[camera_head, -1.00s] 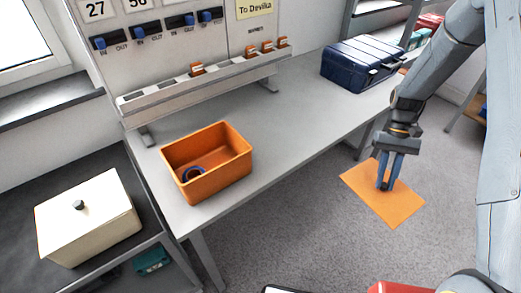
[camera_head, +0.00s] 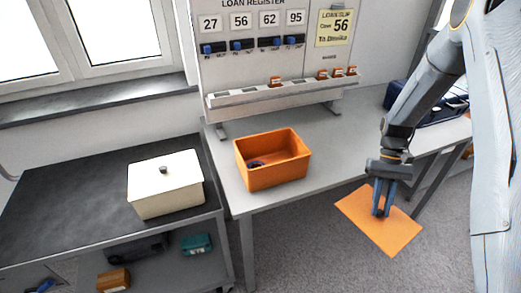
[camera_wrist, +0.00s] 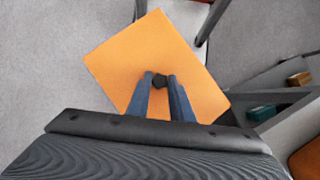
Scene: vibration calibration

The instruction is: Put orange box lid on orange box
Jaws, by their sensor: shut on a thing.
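The orange box (camera_head: 272,172) stands open on the grey table, with a dark blue ring-like thing inside it. The orange box lid (camera_head: 395,238) is a flat orange square held over the floor, in front of the table edge and to the right of the box. My gripper (camera_head: 381,205) points down and is shut on the dark knob at the lid's middle. In the wrist view the lid (camera_wrist: 150,50) lies beyond the fingers, and my gripper (camera_wrist: 160,84) pinches the black knob (camera_wrist: 160,80). The lid is apart from the box.
A cream lidded box (camera_head: 165,188) stands on a dark-topped cart (camera_head: 70,205) at left, with small things on its lower shelf. A register board (camera_head: 275,50) with a rail of orange tags stands behind the box. A dark blue case (camera_head: 440,108) sits on the table at right, partly behind my arm.

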